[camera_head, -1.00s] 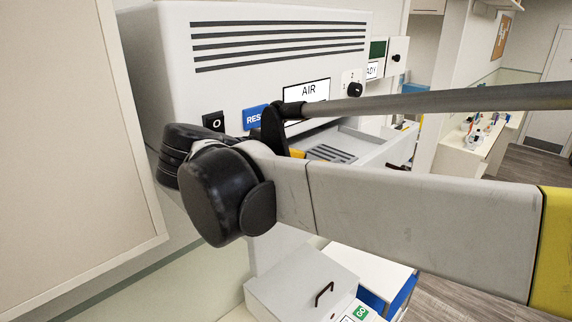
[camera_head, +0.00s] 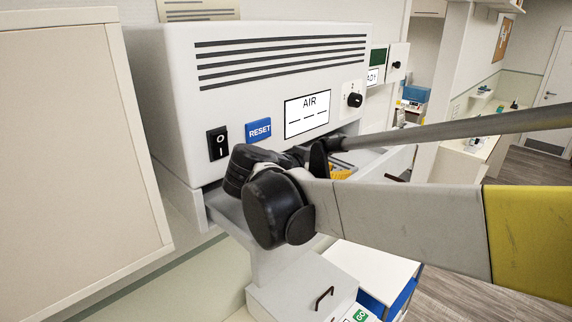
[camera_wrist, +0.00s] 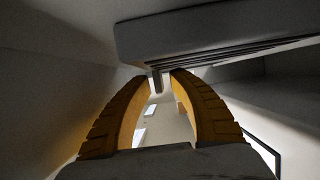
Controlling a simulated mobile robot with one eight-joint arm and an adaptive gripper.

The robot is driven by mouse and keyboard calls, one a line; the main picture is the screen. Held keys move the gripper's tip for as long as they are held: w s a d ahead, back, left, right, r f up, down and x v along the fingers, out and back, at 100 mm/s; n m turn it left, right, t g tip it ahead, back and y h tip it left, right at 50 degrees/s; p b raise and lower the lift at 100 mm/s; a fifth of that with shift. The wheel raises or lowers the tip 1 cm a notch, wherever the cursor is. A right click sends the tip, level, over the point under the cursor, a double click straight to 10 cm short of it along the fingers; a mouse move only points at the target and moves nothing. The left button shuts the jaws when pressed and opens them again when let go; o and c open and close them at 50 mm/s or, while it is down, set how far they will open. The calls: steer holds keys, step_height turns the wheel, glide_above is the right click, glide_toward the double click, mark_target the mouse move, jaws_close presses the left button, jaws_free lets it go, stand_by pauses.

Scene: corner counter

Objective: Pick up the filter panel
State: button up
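A grey slab with dark slots, which seems to be the filter panel (camera_wrist: 215,35), spans the top of the wrist view. A small dark tab hangs from its near edge. My gripper (camera_wrist: 157,77) has its two orange fingers on either side of this tab, with a narrow gap showing, so it looks partly open and not clamped. In the head view my gripper (camera_head: 340,172) shows only as a bit of orange under the front of the white machine. My arm hides most of the panel and the tray there.
The white AIR machine (camera_head: 270,85) stands above the gripper, with a blue RESET button (camera_head: 258,130) and a black switch (camera_head: 218,144). A beige board (camera_head: 75,150) closes off the left. A white box with a dark handle (camera_head: 305,292) is below.

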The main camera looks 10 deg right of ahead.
jaws_close()
steer(key=shift+r, duration=0.15)
